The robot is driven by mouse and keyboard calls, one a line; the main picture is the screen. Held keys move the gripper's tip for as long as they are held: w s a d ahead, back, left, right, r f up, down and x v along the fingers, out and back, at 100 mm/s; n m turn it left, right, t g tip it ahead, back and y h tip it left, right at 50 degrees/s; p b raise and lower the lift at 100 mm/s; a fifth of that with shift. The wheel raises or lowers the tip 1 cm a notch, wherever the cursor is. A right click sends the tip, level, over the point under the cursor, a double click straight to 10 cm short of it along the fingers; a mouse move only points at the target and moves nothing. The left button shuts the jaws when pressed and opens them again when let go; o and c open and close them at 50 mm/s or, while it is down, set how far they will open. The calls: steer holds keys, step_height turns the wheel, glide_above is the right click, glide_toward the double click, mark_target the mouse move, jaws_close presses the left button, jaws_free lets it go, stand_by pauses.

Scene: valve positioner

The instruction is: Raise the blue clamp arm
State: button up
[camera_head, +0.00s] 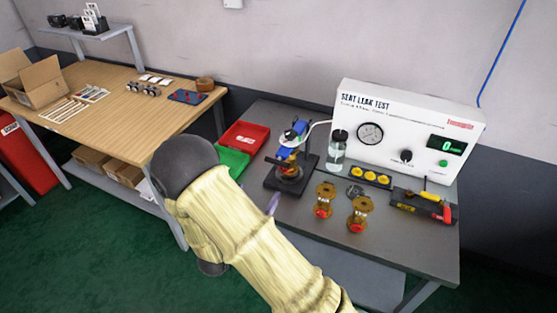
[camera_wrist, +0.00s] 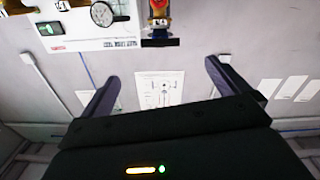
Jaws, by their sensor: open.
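The blue clamp arm (camera_head: 285,153) is on a dark test fixture on the grey bench, left of the white seat leak tester. A brass-coloured part sits low in the fixture, below the blue piece. In the wrist view, which looks upside down, a fixture with a blue band (camera_wrist: 160,21) and a black bar shows at the top edge, partly cut off. My gripper (camera_wrist: 160,70) is open and empty, its two dark fingers spread wide below that fixture in the picture. In the head view my arm hides most of the gripper; one finger shows beside the fixture's base.
The seat leak tester (camera_head: 400,130) stands behind, with a clear bottle (camera_head: 337,152) by its left end. Two brass valves (camera_head: 324,200) stand right of the fixture. Red (camera_head: 245,137) and green (camera_head: 233,160) bins lie to its left.

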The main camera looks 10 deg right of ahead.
mark_target(279, 159)
steer(key=p+x, duration=0.3)
steer(key=x, duration=1.3)
steer(key=shift+p, duration=0.3)
